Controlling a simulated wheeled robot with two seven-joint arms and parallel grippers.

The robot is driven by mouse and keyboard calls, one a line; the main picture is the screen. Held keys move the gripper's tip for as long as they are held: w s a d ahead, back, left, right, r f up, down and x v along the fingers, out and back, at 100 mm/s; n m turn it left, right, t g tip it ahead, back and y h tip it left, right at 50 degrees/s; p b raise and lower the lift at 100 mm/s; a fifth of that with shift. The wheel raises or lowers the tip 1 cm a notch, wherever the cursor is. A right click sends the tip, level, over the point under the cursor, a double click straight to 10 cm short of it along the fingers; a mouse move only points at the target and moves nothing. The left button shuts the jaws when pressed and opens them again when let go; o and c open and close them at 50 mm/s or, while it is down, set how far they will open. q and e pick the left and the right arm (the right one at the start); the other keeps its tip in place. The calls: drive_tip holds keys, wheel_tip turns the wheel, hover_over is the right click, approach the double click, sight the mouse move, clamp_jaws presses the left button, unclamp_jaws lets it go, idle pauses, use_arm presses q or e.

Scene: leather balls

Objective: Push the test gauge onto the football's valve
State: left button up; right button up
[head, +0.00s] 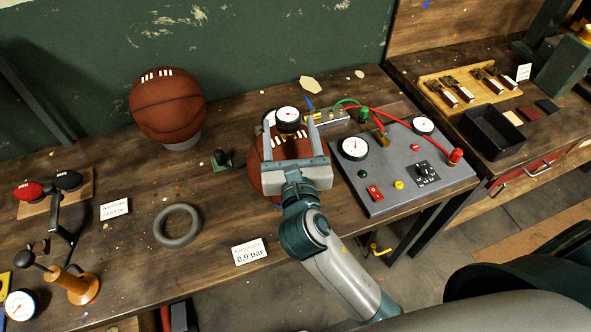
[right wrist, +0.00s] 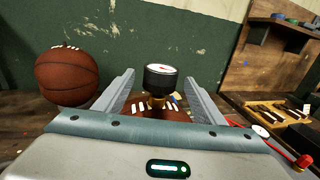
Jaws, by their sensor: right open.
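The test gauge (head: 288,115) has a white dial and a dark body. In the right wrist view the gauge (right wrist: 160,78) stands upright on a brass stem above the football. The brown football (head: 257,165) with white laces lies under my right gripper. My right gripper (head: 288,124) is open, its two fingers on either side of the gauge with a gap to each. The stem's lower end and the valve are hard to make out, so I cannot tell whether the stem is seated. My left gripper is not in view.
A second laced ball (head: 167,110) sits on a grey support at the back. A grey panel (head: 375,195) with dials, knobs and red and green hoses lies close right. A grey ring (head: 177,226), a 0.9 bar card (head: 250,252) and an orange stand (head: 80,288) are to the left.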

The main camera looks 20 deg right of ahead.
drive_tip(key=b+v, duration=0.2)
drive_tip(key=v, duration=0.8)
drive_tip(key=shift+s, duration=0.3)
